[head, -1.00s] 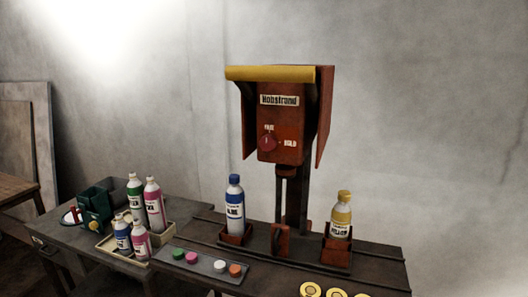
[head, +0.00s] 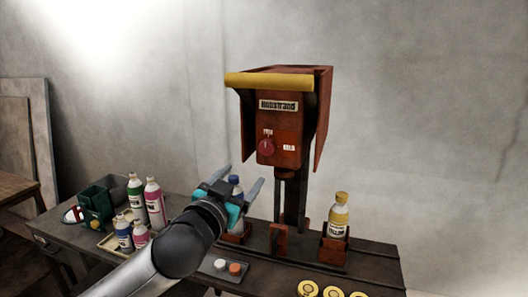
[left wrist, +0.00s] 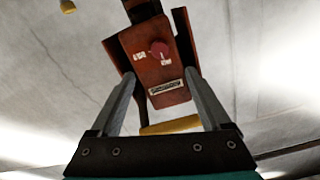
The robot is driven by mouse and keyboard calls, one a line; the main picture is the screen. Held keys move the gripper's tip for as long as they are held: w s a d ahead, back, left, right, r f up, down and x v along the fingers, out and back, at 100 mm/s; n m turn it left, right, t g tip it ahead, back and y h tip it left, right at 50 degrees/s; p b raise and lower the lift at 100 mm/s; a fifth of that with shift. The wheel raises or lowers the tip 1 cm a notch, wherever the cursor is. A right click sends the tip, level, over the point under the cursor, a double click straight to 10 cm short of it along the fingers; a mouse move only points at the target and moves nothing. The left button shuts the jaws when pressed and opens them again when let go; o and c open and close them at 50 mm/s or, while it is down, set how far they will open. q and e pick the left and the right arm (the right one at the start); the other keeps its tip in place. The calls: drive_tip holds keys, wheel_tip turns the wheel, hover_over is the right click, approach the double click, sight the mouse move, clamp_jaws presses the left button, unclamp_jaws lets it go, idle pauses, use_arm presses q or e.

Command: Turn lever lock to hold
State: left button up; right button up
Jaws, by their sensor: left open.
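The red machine head (head: 278,125) stands on a post with a yellow bar (head: 280,79) across its top front. Its lever lock is a round dark-red knob (head: 266,147) on the front face, with a label above it and a HOLD label (head: 289,148) to its right. The knob's mark appears to point up, towards the upper label. My left gripper (head: 240,179) is open and empty, below and left of the knob, apart from it. In the left wrist view the machine appears upside down, with the knob (left wrist: 159,48) beyond the spread fingers. My right gripper is not in view.
Yellow discs (head: 308,289) lie at the front edge.

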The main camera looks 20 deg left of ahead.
sight(265, 150)
use_arm(q)
drive_tip(key=shift+w+d+r, duration=0.1)
drive_tip(key=shift+w+d, duration=0.05)
drive_tip(key=shift+w, duration=3.65)
drive_tip(key=shift+w+d, duration=0.1)
drive_tip(key=shift+w, duration=3.7)
clamp_jaws()
